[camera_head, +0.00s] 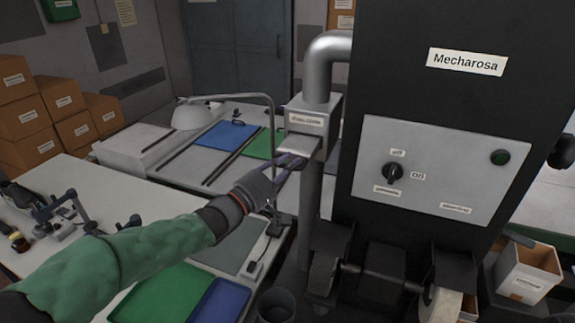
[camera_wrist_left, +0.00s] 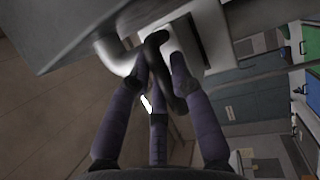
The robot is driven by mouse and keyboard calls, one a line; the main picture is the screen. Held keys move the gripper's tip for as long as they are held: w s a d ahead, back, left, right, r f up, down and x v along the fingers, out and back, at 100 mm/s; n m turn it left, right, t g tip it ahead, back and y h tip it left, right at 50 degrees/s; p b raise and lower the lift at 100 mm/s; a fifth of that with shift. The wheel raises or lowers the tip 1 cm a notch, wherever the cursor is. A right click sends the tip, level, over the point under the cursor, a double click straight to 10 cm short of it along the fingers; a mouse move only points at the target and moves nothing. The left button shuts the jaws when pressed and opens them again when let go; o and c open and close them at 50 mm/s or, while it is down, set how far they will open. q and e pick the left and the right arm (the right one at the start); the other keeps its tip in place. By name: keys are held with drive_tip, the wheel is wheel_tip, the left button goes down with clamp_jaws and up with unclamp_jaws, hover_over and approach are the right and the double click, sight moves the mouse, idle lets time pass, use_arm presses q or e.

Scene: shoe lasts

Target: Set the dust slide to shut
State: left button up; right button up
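The dust slide is in the grey labelled box (camera_head: 306,121) on the metal pipe, left of the black machine. In the left wrist view a dark curved handle (camera_wrist_left: 164,72) stands out by a pale housing. My left gripper (camera_head: 291,160) is at the lower front of the box, its purple fingers reaching up to it. In the left wrist view the fingers (camera_wrist_left: 160,80) lean in on both sides of the handle, with a third finger below. Whether they press on it I cannot tell. The slide plate's position is hard to make out.
The black machine (camera_head: 470,120) with a switch panel stands close on the right, its wheels below. A workbench with a blue mat (camera_head: 226,135) and a lamp (camera_head: 190,115) lies behind. Green (camera_head: 165,292) and blue (camera_head: 220,302) trays are below my left arm. Boxes (camera_head: 25,117) are stacked far left.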

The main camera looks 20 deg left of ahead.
sight(297, 149)
use_arm(q)
clamp_jaws()
drive_tip(key=shift+w, duration=0.3)
drive_tip(key=w+p, duration=0.1)
drive_tip(key=w, duration=0.5)
drive_tip(key=shift+a, duration=0.2)
drive_tip(key=shift+w, duration=0.25)
drive_tip(key=shift+a+r, duration=0.1)
